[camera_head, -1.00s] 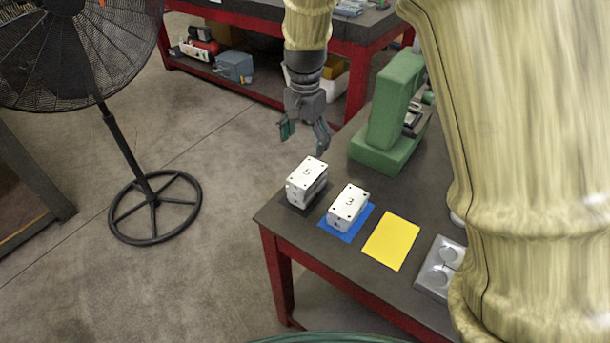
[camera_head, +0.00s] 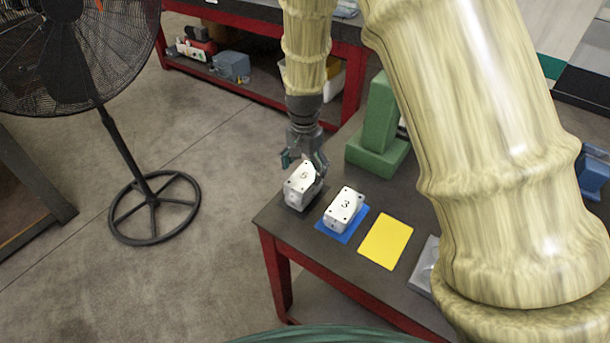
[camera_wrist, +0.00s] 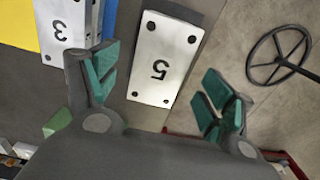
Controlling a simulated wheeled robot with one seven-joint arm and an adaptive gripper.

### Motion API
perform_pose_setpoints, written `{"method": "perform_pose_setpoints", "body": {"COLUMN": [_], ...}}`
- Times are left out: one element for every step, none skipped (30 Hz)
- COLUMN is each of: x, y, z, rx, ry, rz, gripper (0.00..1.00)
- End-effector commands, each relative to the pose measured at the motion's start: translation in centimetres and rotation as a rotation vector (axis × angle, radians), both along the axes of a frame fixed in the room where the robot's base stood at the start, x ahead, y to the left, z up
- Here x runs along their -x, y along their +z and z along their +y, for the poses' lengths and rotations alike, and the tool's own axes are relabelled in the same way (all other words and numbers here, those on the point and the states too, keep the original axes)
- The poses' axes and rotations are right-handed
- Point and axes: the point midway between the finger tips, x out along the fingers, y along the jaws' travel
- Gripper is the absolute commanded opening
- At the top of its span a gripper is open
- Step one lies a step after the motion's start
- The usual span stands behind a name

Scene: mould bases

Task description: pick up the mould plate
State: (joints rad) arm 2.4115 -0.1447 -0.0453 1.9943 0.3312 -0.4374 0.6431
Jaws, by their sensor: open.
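A white mould plate marked 5 (camera_head: 303,181) tops a stack at the left corner of the table. In the wrist view plate 5 (camera_wrist: 163,62) lies between the open fingers, with a gap on each side. My gripper (camera_head: 304,160) is open and empty, close above that stack; it also shows in the wrist view (camera_wrist: 160,85). A second white plate marked 3 (camera_head: 345,205) tops a block on a blue mat (camera_head: 355,231), to the right. Plate 3 (camera_wrist: 62,25) lies outside the finger on the left in the wrist view.
A yellow mat (camera_head: 386,241) lies bare to the right of the blue one. A grey metal piece (camera_head: 424,270) is partly hidden by my arm. A green machine (camera_head: 378,130) stands behind the plates. A black fan (camera_head: 130,150) stands on the floor at left.

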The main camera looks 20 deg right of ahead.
Motion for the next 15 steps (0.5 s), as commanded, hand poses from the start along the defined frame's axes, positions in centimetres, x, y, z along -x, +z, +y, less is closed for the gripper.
{"method": "perform_pose_setpoints", "body": {"x": [0.1, 0.0, 0.0, 0.0, 0.0, 0.0, 0.0, 0.0, 0.0, 0.0, 0.0, 0.0, 0.0, 0.0, 0.0], "y": [-0.4, -0.6, -1.0, -1.2, -1.5, -1.7, -1.8, -2.0, -2.1, -2.2, -2.2, -2.3, -2.3, -2.3, -2.3], "z": [0.0, 0.0, 0.0, 0.0, 0.0, 0.0, 0.0, 0.0, 0.0, 0.0, 0.0, 0.0, 0.0, 0.0, 0.0], "rx": [-0.001, 0.0, 0.0, 0.0, 0.0, 0.0, 0.0, 0.0, 0.0, 0.0, 0.0, 0.0, 0.0, 0.0, 0.0], "ry": [0.0, 0.0, 0.0, 0.0, 0.0, 0.0, 0.0, 0.0, 0.0, 0.0, 0.0, 0.0, 0.0, 0.0, 0.0], "rz": [0.002, 0.001, 0.001, 0.001, 0.001, 0.0, 0.0, 0.0, 0.0, 0.0, 0.0, 0.0, 0.0, 0.0, 0.0], "gripper": [0.82, 0.82, 0.82, 0.82, 0.82, 0.82, 0.82, 0.82, 0.82, 0.82, 0.82, 0.82, 0.82, 0.82, 0.82]}}
